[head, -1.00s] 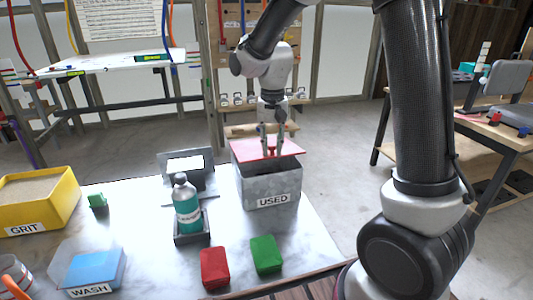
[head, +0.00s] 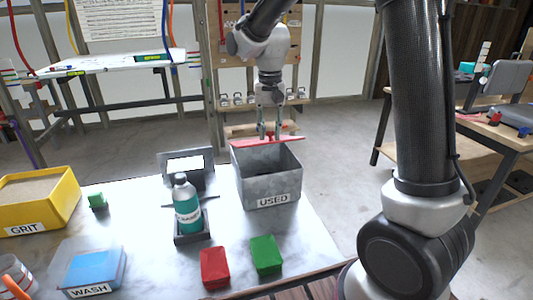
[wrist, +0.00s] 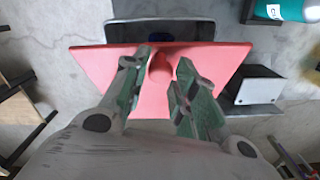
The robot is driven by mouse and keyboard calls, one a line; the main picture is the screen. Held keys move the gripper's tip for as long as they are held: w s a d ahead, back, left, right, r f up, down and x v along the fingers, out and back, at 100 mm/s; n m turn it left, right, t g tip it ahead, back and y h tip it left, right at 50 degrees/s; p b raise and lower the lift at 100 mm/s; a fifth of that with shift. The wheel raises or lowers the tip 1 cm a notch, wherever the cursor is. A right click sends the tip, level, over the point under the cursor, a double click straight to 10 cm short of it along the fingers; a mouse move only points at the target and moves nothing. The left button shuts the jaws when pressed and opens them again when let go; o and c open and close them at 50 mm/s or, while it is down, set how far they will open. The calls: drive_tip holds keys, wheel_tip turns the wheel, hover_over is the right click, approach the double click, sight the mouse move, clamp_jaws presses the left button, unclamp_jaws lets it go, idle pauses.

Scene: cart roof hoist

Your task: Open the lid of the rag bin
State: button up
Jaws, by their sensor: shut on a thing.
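The rag bin (head: 255,185) is a grey metal box labelled USED at the right of the metal table. Its red lid (head: 240,145) shows almost edge-on at the bin's back rim, and the bin's front interior is uncovered. My gripper (head: 270,133) is above the lid, fingers pointing down. In the wrist view the gripper (wrist: 162,62) is shut on the lid's red knob (wrist: 160,70). The lid (wrist: 100,65) fills the middle of that view, and the bin's rim (wrist: 115,32) shows beyond it. I cannot tell whether the lid still touches the rim.
A teal bottle (head: 187,208) stands in a dark holder left of the bin, before a grey stand (head: 190,170). A red block (head: 214,267) and a green block (head: 266,255) lie in front. A yellow GRIT box (head: 40,198) and blue WASH tray (head: 93,268) are left.

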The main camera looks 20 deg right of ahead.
drive_tip(key=shift+w+a+r, duration=0.1)
drive_tip(key=shift+w+r, duration=0.15)
drive_tip(key=shift+r, duration=0.2)
drive_tip(key=shift+o, duration=0.6)
drive_tip(key=shift+w+r, duration=1.85)
drive_tip(key=shift+r, duration=0.05)
drive_tip(key=shift+w, duration=0.1)
drive_tip(key=shift+o, duration=0.6)
drive_tip(key=shift+w+r, duration=0.45)
drive_tip(key=shift+w, duration=0.25)
drive_tip(key=shift+w+r, duration=0.45)
drive_tip(key=shift+w, duration=0.3)
drive_tip(key=shift+w+r, duration=0.45)
drive_tip(key=shift+w, duration=0.25)
drive_tip(key=shift+w, duration=0.1)
drive_tip(key=shift+c, duration=0.2)
